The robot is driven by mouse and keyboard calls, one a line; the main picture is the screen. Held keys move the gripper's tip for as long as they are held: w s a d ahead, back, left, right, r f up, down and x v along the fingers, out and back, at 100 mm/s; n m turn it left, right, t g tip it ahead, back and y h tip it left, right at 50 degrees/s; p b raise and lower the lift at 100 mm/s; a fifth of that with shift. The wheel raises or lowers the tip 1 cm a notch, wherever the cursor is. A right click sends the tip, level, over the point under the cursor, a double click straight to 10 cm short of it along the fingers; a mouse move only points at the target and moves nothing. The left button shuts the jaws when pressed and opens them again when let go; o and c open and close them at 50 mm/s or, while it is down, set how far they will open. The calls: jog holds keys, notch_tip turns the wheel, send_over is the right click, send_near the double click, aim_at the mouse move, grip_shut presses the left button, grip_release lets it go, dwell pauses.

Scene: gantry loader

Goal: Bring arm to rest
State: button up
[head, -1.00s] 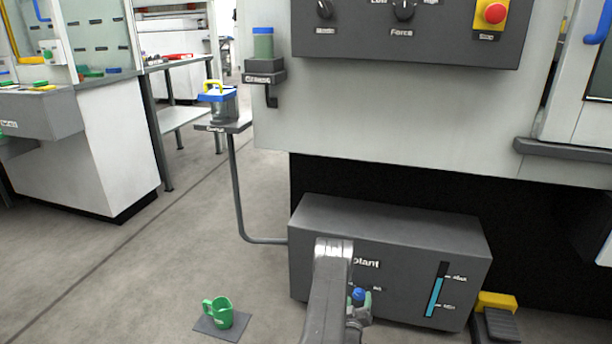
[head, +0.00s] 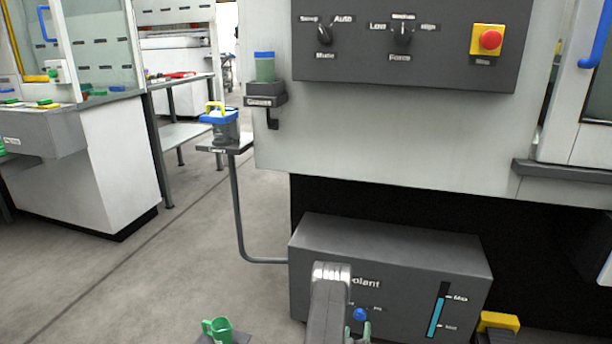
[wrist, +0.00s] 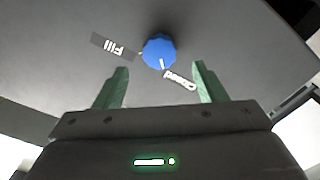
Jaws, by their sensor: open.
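My gripper (wrist: 155,88) is open in the wrist view, its two green fingers apart with nothing between them. A blue knob (wrist: 159,51) lies just beyond the fingertips, apart from them, between a "Fill" label and a second label that looks like "Closed". In the head view my arm reaches down to the front of the dark grey coolant tank (head: 400,255). The blue knob (head: 360,314) shows there just above my green fingers (head: 358,333), which are partly cut off by the bottom edge.
A grey pipe and a small shelf (head: 225,147) with a blue-lidded container stand left of the tank. A yellow pedal (head: 498,321) is at right. The control panel (head: 400,45) is above.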

jog(key=p+v, duration=0.2)
jog(key=v, duration=0.7)
jog(key=b+x, duration=0.5)
jog(key=x, duration=0.9)
jog(key=shift+w+d+f, duration=0.1)
jog(key=shift+w+f, duration=0.05)
jog(key=shift+w, duration=0.2)
jog(key=shift+m, duration=0.4)
jog(key=m, duration=0.5)
jog(key=shift+s+m, duration=0.1)
jog(key=shift+m, duration=0.2)
jog(key=m+p, duration=0.2)
jog(key=p, duration=0.3)
send_near(360, 317)
jog(key=shift+v, duration=2.5)
